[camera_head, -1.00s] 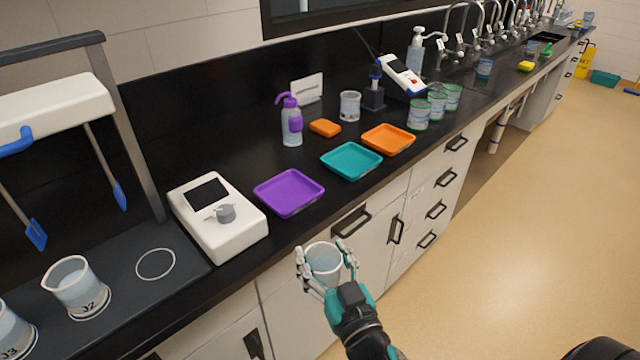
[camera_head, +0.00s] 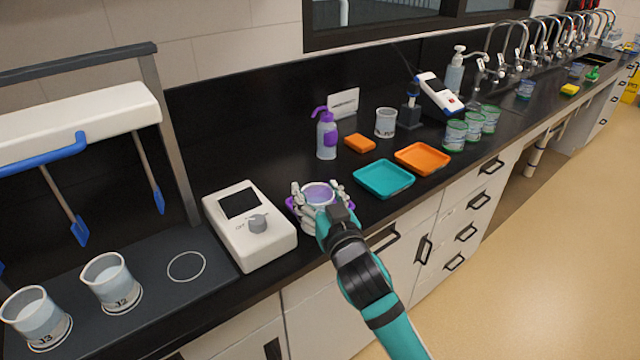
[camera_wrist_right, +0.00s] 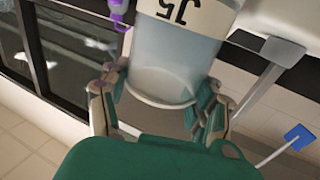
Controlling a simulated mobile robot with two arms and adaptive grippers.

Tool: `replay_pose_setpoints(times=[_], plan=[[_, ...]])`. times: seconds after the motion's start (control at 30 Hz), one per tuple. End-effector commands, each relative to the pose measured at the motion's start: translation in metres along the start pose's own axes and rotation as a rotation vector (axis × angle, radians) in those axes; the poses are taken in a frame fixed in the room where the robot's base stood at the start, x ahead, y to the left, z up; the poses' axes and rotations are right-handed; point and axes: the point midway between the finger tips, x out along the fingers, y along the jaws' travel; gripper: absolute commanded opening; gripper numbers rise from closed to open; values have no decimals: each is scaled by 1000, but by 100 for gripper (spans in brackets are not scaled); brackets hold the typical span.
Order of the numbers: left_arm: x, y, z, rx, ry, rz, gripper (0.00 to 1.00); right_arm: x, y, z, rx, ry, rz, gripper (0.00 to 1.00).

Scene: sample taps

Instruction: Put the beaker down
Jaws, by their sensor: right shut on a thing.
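My right gripper (camera_head: 318,205) is shut on a clear beaker (camera_head: 318,193) in the middle of the head view. The beaker stays upright, over or in front of the purple tray (camera_head: 293,203), which it and the gripper largely hide. I cannot tell whether the beaker touches the tray. In the right wrist view the beaker (camera_wrist_right: 175,62) shows large between the two fingers (camera_wrist_right: 160,100), with a white label reading J5 upside down. My left gripper is not in view.
A white device (camera_head: 250,228) with a knob stands left of the gripper. A teal tray (camera_head: 384,191) and an orange tray (camera_head: 422,170) lie to the right. Beakers J2 (camera_head: 110,285) and J3 (camera_head: 38,318) stand by an empty ring (camera_head: 186,266). A purple-capped bottle (camera_head: 326,136) stands behind.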

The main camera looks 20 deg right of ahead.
Motion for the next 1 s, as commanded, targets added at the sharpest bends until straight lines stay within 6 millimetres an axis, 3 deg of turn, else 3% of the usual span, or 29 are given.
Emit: replay_pose_setpoints(times=[0.2,0.4,0.57,0.8,1.0], plan=[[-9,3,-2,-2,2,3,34,52,22,2,-4,3,3,3],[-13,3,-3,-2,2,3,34,86,35,6,-1,3,1,3],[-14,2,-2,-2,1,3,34,97,39,9,0,3,0,3],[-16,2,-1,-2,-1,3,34,97,39,37,2,0,0,3],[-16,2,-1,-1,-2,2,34,97,39,44,1,4,0,3]])
